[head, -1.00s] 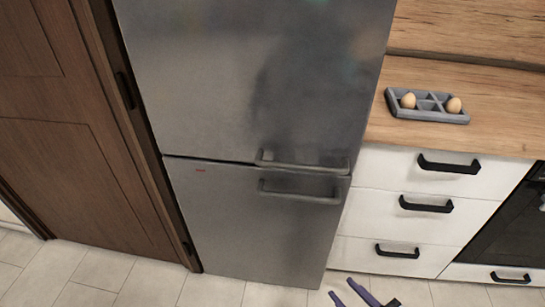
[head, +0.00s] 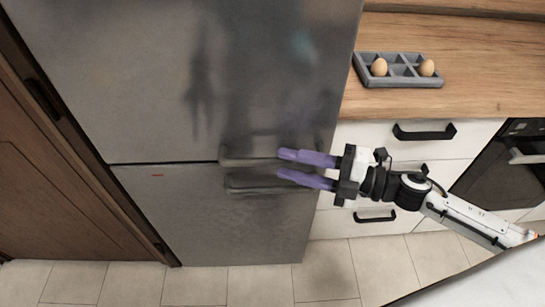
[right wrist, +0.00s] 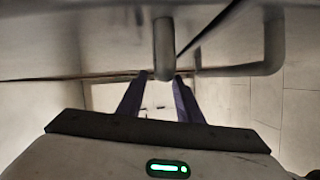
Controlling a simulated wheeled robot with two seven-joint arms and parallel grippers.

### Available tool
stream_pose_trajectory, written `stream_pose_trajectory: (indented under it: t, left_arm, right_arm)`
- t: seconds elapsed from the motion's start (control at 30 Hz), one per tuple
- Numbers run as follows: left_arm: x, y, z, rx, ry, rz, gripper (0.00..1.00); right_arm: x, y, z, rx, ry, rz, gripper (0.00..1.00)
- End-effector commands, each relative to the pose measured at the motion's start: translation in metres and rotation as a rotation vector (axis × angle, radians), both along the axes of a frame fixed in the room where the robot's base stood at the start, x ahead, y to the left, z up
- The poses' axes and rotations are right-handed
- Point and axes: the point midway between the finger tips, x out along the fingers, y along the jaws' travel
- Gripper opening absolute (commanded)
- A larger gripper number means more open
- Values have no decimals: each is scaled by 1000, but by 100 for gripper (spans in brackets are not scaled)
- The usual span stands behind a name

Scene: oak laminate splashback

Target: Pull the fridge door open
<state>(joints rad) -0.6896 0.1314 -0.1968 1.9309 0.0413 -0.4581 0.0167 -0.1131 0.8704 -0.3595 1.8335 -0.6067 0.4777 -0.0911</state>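The steel fridge stands in the middle of the head view, with its upper door (head: 200,80) and lower door (head: 225,225) both shut. The upper door's bar handle (head: 240,161) runs just above the seam and the lower door's handle (head: 250,185) just below it. My right gripper (head: 281,164) has its purple fingers apart, in front of the two handles, and partly hides them. In the right wrist view a grey handle bar (right wrist: 163,45) shows ahead, in line with the gap between the fingers (right wrist: 161,78). I cannot tell whether they touch. My left gripper is not in view.
White drawers with black handles (head: 425,132) stand right of the fridge, close to my right arm. A grey egg tray (head: 400,82) with two eggs sits on the wooden counter (head: 480,95). An oven (head: 510,165) is at far right. The tiled floor (head: 255,282) before the fridge is clear.

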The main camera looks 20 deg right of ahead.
Motion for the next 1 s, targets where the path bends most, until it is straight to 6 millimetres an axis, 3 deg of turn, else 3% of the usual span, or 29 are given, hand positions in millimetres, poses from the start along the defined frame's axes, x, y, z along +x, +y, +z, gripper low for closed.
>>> stream_pose_trajectory:
  t: [0.3,0.63,0.67,0.83,1.0]
  left_arm:
    - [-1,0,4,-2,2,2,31]
    - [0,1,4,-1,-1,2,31]
    - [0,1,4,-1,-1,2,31]
    - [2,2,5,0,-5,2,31]
    - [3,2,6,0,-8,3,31]
  right_arm:
    - [26,32,-3,2,0,-2,33]
    - [28,35,-4,1,2,-2,33]
    - [28,35,-4,1,2,-2,31]
    - [28,35,-4,1,2,-2,2]
    - [28,35,-4,1,2,-2,0]
